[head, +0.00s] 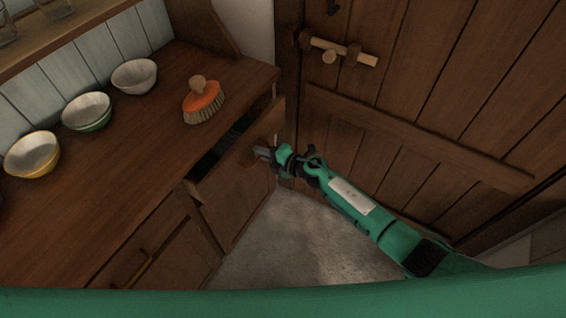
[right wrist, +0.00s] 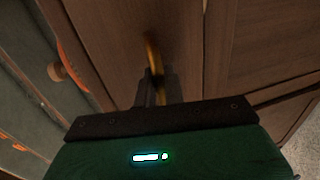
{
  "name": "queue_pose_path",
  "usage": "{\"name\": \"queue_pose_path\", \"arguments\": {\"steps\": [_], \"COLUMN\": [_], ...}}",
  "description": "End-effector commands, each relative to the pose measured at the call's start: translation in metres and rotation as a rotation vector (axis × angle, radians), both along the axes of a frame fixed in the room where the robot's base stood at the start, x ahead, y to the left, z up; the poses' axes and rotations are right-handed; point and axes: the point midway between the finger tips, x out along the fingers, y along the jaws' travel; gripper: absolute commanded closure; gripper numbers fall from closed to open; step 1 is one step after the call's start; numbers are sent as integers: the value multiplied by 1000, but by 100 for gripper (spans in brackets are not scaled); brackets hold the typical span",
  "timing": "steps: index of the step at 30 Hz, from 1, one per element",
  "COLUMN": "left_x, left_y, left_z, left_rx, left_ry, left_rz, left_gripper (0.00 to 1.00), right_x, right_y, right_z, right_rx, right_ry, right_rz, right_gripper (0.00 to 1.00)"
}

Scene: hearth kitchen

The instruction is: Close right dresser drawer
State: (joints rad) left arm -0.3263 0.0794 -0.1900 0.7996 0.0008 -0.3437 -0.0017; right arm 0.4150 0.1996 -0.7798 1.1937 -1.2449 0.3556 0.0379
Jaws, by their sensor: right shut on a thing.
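The right dresser drawer (head: 238,178) is pulled partly out of the wooden dresser (head: 110,183), and a dark gap shows behind its front. My right gripper (head: 262,153) is at the drawer front, shut on its handle. In the right wrist view the brass handle (right wrist: 153,55) runs between the fingers of the gripper (right wrist: 153,88). In the head view the fingers hide most of the handle. My left gripper is not in view.
An orange brush (head: 203,100) stands on the dresser top near the drawer. Several bowls, one of them white (head: 134,76), line the back. A plank door (head: 400,130) with a wooden latch is at the right. Bare floor (head: 290,245) lies in front.

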Motion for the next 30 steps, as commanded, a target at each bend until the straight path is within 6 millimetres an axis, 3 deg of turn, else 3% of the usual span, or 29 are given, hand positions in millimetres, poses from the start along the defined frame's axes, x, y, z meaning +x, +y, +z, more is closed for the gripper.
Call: {"name": "queue_pose_path", "arguments": {"steps": [3, 10, 17, 27, 28, 30], "left_x": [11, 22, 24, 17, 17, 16], "left_y": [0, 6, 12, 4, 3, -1], "left_z": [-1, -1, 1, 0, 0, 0], "left_rx": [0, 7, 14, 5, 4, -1], "left_ry": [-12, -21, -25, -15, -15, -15], "left_rz": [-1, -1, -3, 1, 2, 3], "left_gripper": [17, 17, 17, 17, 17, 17], "right_x": [14, 30, 35, 36, 35, 35], "right_y": [20, 43, 50, 52, 52, 52], "right_z": [-1, -1, -1, 1, 1, 1], "right_rx": [1, 1, 0, 1, 2, 2], "right_ry": [-2, -1, 1, -1, -2, -2], "right_rz": [0, 0, -1, -2, -1, -1], "right_gripper": [100, 100, 100, 100, 84, 75]}}
